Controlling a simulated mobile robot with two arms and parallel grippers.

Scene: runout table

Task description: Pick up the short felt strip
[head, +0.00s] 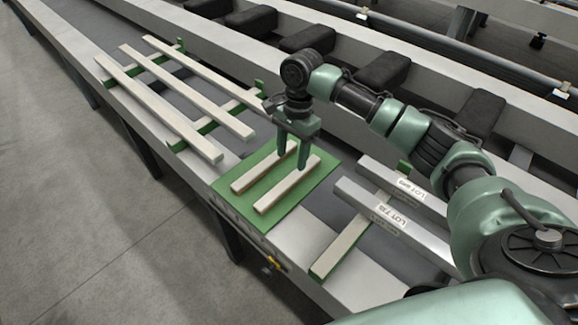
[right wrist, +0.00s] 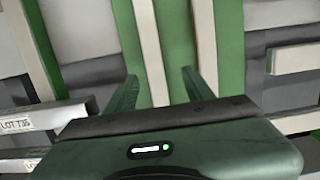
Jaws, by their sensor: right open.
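Two short cream strips lie side by side on a green mat (head: 222,194): a far strip (head: 252,178) and a near strip (head: 282,190). My right gripper (head: 291,168) is open and empty, pointing down over the right-hand end of the strips. In the right wrist view, my right gripper's (right wrist: 160,88) fingers sit on either side of the near strip (right wrist: 150,45); the far strip (right wrist: 206,40) lies just outside the right finger. Whether the fingertips touch the mat cannot be told. My left gripper is not in view.
Several long cream strips (head: 160,108) lie across green supports at the left. Black padded blocks (head: 383,70) line the back. The table's front edge drops to the floor.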

